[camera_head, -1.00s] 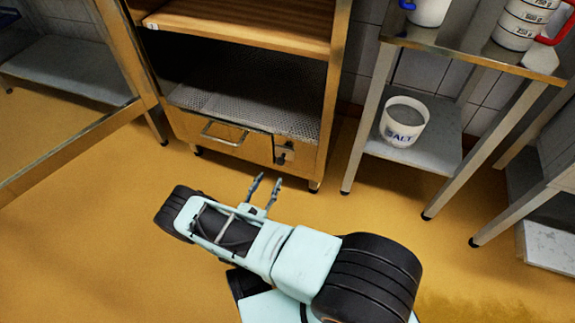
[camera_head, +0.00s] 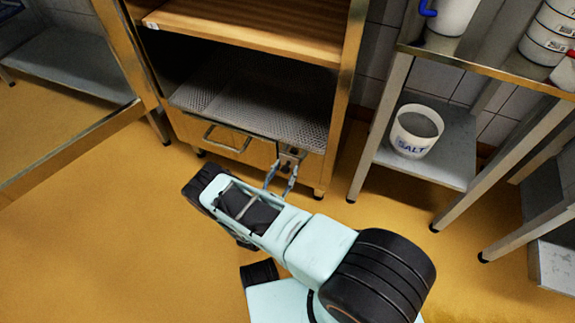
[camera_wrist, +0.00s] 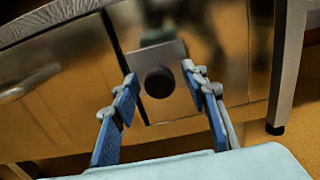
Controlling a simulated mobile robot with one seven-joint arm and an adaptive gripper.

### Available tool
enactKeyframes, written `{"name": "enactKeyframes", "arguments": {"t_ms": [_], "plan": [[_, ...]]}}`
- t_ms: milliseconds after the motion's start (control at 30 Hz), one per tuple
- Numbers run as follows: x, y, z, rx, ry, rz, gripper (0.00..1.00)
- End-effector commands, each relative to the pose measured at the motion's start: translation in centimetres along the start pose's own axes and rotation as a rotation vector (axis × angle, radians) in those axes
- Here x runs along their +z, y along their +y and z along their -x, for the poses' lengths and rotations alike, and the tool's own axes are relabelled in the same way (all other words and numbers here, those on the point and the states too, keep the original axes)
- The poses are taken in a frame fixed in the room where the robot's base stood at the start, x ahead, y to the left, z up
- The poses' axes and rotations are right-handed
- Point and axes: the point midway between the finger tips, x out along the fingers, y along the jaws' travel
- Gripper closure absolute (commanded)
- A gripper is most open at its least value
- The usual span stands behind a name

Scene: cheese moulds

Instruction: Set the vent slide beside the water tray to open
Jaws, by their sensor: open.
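The vent slide (camera_head: 290,153) is a small metal plate on the cabinet's lower front, right of the water tray. In the wrist view its plate carries a dark round knob (camera_wrist: 159,82). The water tray (camera_head: 230,143) has a bar handle and appears closed; its handle also shows blurred in the wrist view (camera_wrist: 30,84). My gripper (camera_head: 281,172) is in front of the vent slide. Its two fingers are apart, one on each side of the knob in the wrist view (camera_wrist: 160,84), with nothing held. Contact with the knob cannot be told.
The cabinet has a perforated shelf (camera_head: 265,118) above the tray and a wooden shelf (camera_head: 250,28) higher up. A steel table (camera_head: 480,73) stands to the right, with a salt bucket (camera_head: 416,132) on its lower shelf. The yellow floor (camera_head: 110,230) is clear at left.

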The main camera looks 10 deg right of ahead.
Motion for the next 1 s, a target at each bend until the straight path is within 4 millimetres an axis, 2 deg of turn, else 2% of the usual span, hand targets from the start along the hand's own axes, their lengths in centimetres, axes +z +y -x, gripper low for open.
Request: {"name": "enactKeyframes", "arguments": {"t_ms": [333, 700, 1000], "plan": [[0.01, -0.01, -0.08, 0.001, 0.000, 0.000, 0.59], [0.01, 0.00, -0.07, 0.001, 0.000, 0.000, 1.00], [0.00, 0.01, -0.08, 0.001, 0.000, 0.000, 1.00]]}}
